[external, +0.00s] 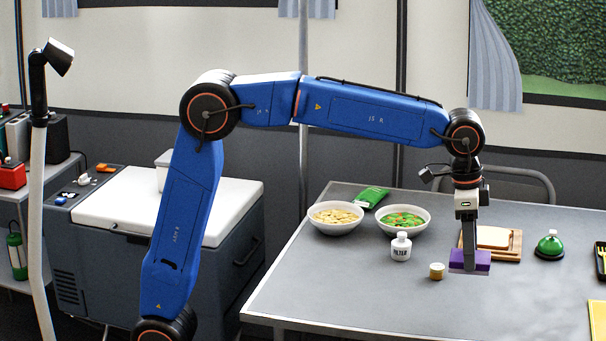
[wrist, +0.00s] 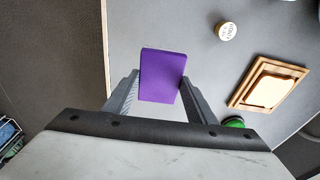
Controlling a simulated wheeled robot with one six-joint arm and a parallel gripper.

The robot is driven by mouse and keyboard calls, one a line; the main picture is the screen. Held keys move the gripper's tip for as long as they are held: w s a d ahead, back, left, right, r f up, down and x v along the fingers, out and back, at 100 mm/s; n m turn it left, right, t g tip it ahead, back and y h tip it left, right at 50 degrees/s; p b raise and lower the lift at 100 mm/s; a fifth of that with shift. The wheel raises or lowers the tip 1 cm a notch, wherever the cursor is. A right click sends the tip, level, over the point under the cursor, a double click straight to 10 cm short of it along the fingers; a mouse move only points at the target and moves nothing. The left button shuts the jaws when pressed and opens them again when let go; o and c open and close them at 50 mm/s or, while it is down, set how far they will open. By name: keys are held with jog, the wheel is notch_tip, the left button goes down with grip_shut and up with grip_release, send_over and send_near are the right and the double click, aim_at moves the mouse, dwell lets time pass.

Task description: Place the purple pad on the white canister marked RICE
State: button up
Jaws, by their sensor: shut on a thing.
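The purple pad (external: 482,262) is a small flat block, held at the right part of the grey table. My gripper (external: 469,248) points down and is shut on it. In the wrist view the pad (wrist: 161,75) sits between both fingers of my gripper (wrist: 160,82). It seems to be above the table top, but I cannot tell the height. I can read no RICE mark in either view. A white container (external: 163,168) on the cooler lid at the left is partly hidden by my arm, and no mark on it shows.
The grey table (external: 330,285) holds a white bottle (external: 400,247), a small yellow-lidded jar (external: 436,271), two food bowls (external: 336,218), bread on a wooden board (external: 515,246) and a green-topped bottle (external: 549,246). The white-lidded cooler (external: 120,205) stands left. The front of the table is clear.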

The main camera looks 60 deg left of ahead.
jog(key=w+a+r+n, duration=0.15)
jog(key=w+a, duration=0.35)
jog(key=a, duration=0.8)
jog(key=w+a+r+n, duration=0.1)
jog(key=w+a+n, duration=0.25)
jog(key=a, duration=0.85)
jog(key=s+a+r+n+y, duration=0.15)
jog(key=a+n, duration=0.25)
jog(key=a, duration=2.6)
jog(key=s+a+r+n, duration=0.2)
jog(key=s+a, duration=0.5)
jog(key=a, duration=0.5)
jog(key=s+a+r+n, duration=0.1)
jog(key=s+a+n, duration=0.1)
jog(key=s+a, duration=0.75)
jog(key=s+a+r+n, duration=0.2)
jog(key=s+a+n, duration=0.3)
jog(key=s+a, duration=1.35)
jog(key=shift+y, duration=0.45)
jog(key=shift+s+d+f, duration=0.3)
jog(key=shift+f, duration=1.25)
jog(key=shift+s+d+f, duration=0.25)
jog(key=shift+s+f, duration=0.1)
jog(key=shift+f, duration=1.25)
jog(key=shift+s+d+f, duration=0.3)
jog(key=shift+f, duration=1.25)
